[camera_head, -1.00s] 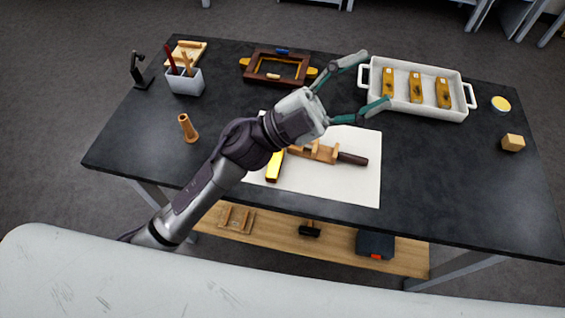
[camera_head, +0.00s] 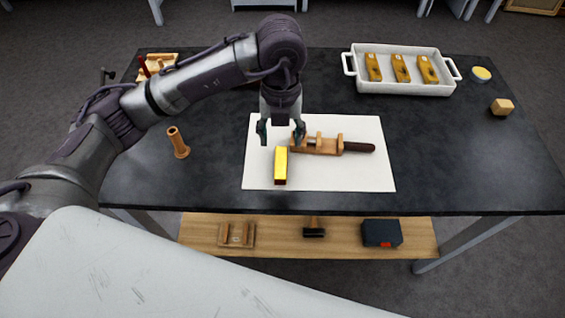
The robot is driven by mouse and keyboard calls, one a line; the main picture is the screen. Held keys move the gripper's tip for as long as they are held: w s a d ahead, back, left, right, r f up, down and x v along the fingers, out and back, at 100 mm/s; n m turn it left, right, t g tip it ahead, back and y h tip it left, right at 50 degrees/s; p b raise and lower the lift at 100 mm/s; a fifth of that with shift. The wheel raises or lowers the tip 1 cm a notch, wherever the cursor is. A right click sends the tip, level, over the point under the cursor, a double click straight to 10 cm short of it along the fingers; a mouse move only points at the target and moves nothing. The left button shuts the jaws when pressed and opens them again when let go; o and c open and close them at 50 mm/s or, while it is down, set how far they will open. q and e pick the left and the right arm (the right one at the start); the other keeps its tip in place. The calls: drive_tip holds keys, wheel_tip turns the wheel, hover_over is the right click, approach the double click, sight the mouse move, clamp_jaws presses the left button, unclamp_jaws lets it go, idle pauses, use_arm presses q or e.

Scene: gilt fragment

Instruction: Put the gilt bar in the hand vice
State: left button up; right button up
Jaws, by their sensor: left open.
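The gilt bar (camera_head: 281,166) is a bright yellow block lying on the white sheet (camera_head: 350,180), its long side pointing toward the front edge. The hand vice (camera_head: 325,146) is a wooden tool with a dark handle, lying to the right of the bar on the same sheet. Its left end is close to my gripper's right finger. My left gripper (camera_head: 281,137) is open and empty, pointing down just behind the far end of the bar. I cannot tell its exact height above the sheet. My right gripper is not in view.
A white tray (camera_head: 403,88) with three gilt pieces stands at the back right. A yellow-lidded tin (camera_head: 481,74) and a wooden block (camera_head: 502,107) lie at the right. My arm hides part of the back left. The right front is clear.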

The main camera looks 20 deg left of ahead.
use_arm(q)
hover_over(281, 162)
wheel_tip(281, 162, down, 4)
drive_tip(key=shift+s+f, duration=0.15)
drive_tip(key=shift+f, duration=0.05)
wheel_tip(281, 162, down, 4)
drive_tip(key=shift+f+p, duration=0.1)
drive_tip(key=shift+p, duration=0.95)
drive_tip(key=shift+f, duration=0.5)
clamp_jaws()
drive_tip(key=shift+w+r, duration=0.15)
drive_tip(key=shift+w, duration=0.05)
